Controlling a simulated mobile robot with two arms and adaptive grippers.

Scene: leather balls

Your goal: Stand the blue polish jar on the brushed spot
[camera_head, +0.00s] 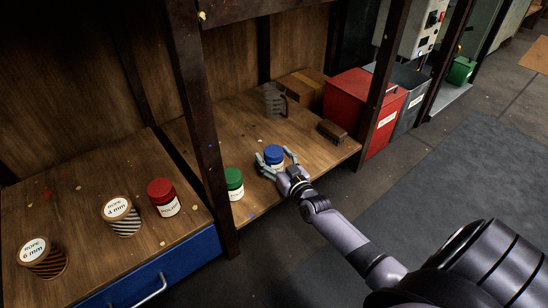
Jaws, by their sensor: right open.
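The blue polish jar (274,154) has a blue lid and a white label and stands upright on the wooden shelf (236,135) in the head view. My right gripper (277,164) is at the jar, with one finger on each side of it. Its fingers are open, and I cannot tell whether they touch the jar. My fingers hide part of the jar's lower side. A dark brush (333,131) lies on the shelf to the right of the jar. I cannot make out a distinct brushed spot. My left gripper is not in view.
A green-lidded jar (234,182) stands close left of the gripper, near a dark post (203,130). A red-lidded jar (162,196) and two rope spools stand further left. A grey ridged object (274,99) and a cardboard box (302,86) stand behind. Bare shelf lies between jar and brush.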

